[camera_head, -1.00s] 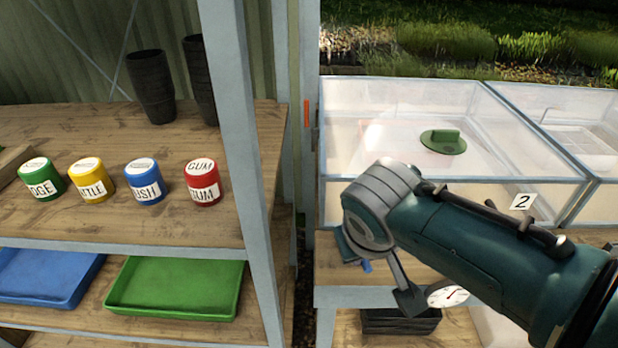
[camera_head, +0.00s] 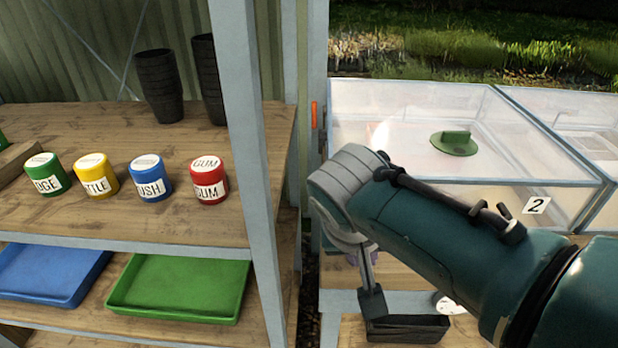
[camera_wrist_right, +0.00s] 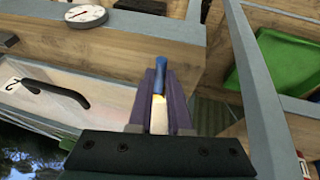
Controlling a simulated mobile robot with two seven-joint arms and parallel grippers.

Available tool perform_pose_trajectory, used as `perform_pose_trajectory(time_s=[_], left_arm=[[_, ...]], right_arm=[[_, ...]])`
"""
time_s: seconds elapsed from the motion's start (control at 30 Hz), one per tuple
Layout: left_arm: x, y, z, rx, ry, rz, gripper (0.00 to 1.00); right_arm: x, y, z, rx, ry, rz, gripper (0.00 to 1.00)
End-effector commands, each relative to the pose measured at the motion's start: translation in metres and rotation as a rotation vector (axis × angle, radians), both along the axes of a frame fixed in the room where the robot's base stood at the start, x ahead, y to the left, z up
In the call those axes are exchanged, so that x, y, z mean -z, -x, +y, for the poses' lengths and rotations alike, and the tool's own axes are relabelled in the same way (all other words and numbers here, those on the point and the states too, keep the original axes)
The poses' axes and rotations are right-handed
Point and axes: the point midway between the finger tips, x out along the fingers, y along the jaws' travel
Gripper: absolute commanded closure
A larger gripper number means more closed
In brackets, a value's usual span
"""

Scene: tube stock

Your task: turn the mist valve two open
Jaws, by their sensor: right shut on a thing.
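My right gripper (camera_head: 362,257) is low beside the bench's left end, by the grey post; my own wrist partly hides it in the head view. In the right wrist view its purple fingers (camera_wrist_right: 160,100) are shut on a slim blue-ended piece (camera_wrist_right: 150,74), with a pale part nearer the palm. I cannot tell whether this piece is the lever of mist valve two, and no valve body shows clearly. An upright orange-red piece (camera_head: 314,114) is on the post above. A plate marked 2 (camera_head: 537,205) is on the cold frame (camera_head: 400,165). My left gripper is out of view.
A shelf rack (camera_head: 258,150) stands close on the left, with pots, labelled cans and trays. A round gauge (camera_wrist_right: 87,15) is on the bench front. A black crate (camera_head: 408,329) sits below. A narrow gap separates rack and bench.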

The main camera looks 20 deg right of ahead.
Motion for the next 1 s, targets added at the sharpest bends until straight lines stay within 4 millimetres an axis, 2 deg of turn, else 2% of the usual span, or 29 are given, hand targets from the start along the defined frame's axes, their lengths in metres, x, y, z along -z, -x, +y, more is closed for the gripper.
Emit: perform_pose_trajectory(time_s=[0.03,0.3,0.63,1.0], left_arm=[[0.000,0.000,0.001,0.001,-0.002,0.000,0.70],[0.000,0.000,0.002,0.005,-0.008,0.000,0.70],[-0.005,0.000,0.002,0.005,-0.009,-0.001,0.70],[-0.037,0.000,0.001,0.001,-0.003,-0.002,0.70]], right_arm=[[0.001,0.000,0.000,0.001,-0.001,-0.001,0.82],[0.001,0.000,0.000,0.000,-0.001,0.000,0.53],[-0.006,0.002,0.002,-0.001,-0.001,0.000,0.53],[-0.065,0.020,0.021,-0.003,-0.003,-0.002,0.53]])
